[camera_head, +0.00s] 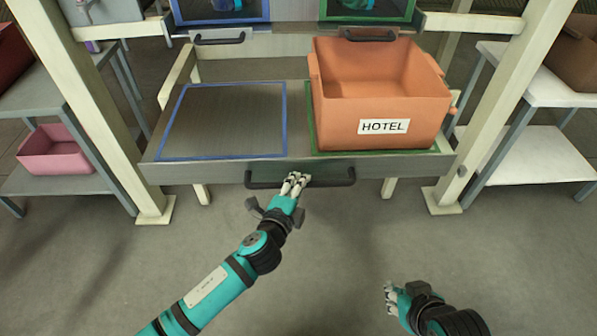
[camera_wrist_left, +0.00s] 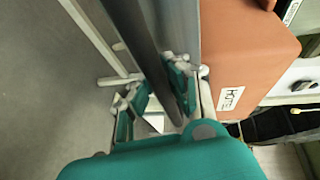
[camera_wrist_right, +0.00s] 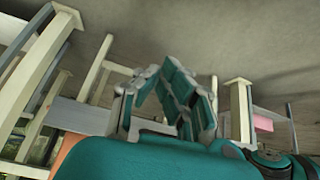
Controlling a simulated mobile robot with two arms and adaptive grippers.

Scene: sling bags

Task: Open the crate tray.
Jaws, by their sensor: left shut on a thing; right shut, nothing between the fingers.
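The crate tray (camera_head: 223,170) is a grey pull-out shelf, drawn out toward me from the frame. A dark bar handle (camera_head: 335,179) runs along its front edge. My left gripper (camera_head: 296,180) is shut on the handle near its middle. In the left wrist view the handle (camera_wrist_left: 150,50) passes between the fingers. An orange crate (camera_head: 385,95) labelled HOTEL stands on the tray's right half, inside a green outline. The left half, outlined in blue, is empty. My right gripper (camera_head: 389,297) is shut and empty, low at the right, apart from the tray.
Cream posts (camera_head: 497,100) stand either side of the tray. Side shelves (camera_head: 535,158) flank the frame, with a pink bin (camera_head: 50,155) on the left one. Another shelf with dark handles (camera_head: 219,38) is above. The floor in front is clear.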

